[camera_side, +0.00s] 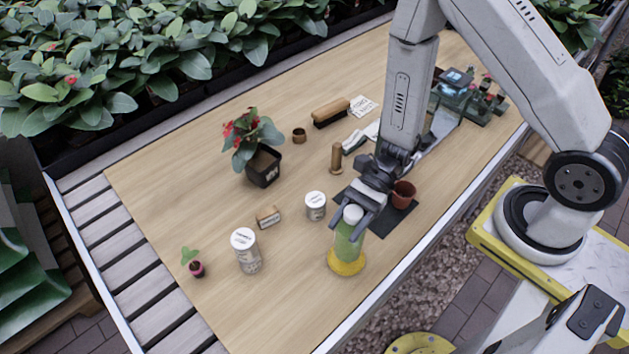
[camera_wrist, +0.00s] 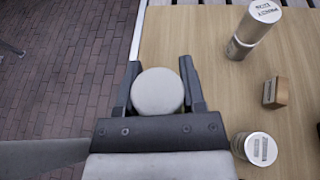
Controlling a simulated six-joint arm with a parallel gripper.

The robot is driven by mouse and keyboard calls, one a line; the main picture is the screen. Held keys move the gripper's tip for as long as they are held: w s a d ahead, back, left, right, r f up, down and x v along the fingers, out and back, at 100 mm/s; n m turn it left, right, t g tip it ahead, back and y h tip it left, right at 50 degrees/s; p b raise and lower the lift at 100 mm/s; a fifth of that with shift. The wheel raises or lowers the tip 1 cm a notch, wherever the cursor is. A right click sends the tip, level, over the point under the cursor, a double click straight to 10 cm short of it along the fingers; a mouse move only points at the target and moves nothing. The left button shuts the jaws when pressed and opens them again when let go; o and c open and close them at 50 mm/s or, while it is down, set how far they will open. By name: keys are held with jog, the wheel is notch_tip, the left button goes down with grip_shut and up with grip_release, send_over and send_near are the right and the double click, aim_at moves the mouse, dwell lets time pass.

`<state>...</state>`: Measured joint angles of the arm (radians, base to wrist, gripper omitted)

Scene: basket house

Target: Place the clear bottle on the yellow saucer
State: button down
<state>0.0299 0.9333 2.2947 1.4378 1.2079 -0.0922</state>
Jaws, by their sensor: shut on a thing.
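The clear bottle (camera_side: 348,246) has a greenish see-through body and a white cap. It stands upright over the yellow saucer (camera_side: 345,268) near the front edge of the table. Whether its base touches the saucer cannot be told for sure. My gripper (camera_side: 355,217) is shut on the bottle near its top. In the wrist view my gripper (camera_wrist: 158,92) has one finger on each side of the round pale cap of the bottle (camera_wrist: 158,91). The saucer is hidden in the wrist view.
A tall white-lidded jar (camera_side: 246,252), a shorter jar (camera_side: 315,206) and a small wooden block (camera_side: 268,217) stand to the left. A terracotta pot (camera_side: 403,194) is on a dark mat (camera_side: 400,222) behind right. A potted red-flowered plant (camera_side: 262,168) stands farther back. Bare wood lies left of the saucer.

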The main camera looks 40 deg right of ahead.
aim_at(342, 240)
jog(key=shift+f, duration=1.6)
jog(key=shift+c, duration=1)
grip_release()
jog(key=v, duration=1.2)
jog(key=shift+s, duration=0.1)
